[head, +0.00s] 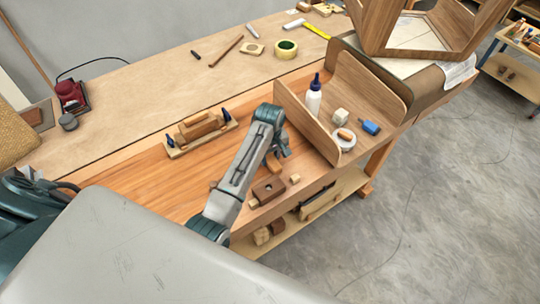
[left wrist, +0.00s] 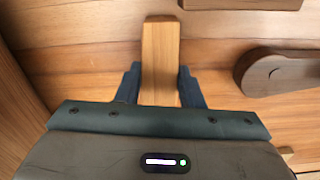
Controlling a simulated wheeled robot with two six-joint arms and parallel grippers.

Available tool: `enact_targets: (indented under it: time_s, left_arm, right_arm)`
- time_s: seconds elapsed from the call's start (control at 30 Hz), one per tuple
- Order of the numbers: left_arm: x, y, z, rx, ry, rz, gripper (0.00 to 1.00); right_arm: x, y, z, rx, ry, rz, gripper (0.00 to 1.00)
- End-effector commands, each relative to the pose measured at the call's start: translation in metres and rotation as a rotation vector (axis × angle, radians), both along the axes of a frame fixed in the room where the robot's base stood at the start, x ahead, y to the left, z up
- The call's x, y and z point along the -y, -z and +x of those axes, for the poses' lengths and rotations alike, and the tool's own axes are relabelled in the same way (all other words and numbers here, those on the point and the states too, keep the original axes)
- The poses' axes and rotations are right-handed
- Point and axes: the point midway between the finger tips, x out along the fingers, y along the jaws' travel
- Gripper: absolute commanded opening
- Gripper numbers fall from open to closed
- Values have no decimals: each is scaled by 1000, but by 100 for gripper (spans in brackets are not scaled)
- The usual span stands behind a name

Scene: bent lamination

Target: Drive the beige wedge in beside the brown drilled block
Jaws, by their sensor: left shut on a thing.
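My left gripper (left wrist: 160,85) is shut on a tan wooden bar, which I take to be the beige wedge (left wrist: 161,55); it sticks out past the fingertips in the left wrist view. In the head view the gripper (head: 276,152) is over the bench, and the wedge (head: 273,164) shows partly below it. The brown drilled block (head: 268,188) lies on the bench a little nearer the front edge, apart from the wedge. Small pale blocks lie at its left (head: 254,203) and right (head: 295,178). My right gripper is not in view.
A curved wooden tray (head: 310,118) holds a glue bottle (head: 314,98), a tape roll (head: 344,140) and a blue item (head: 371,127). A clamping jig (head: 200,130) stands behind my arm. Dark wooden pieces (left wrist: 283,72) lie near the gripper in the left wrist view.

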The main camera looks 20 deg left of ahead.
Motion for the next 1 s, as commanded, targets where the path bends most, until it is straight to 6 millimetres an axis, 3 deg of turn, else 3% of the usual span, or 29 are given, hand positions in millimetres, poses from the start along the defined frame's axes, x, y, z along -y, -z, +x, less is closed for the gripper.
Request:
enact_targets:
  time_s: [1.0]
  left_arm:
    - [12,1,-7,0,-1,0,11]
  right_arm:
    - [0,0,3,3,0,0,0]
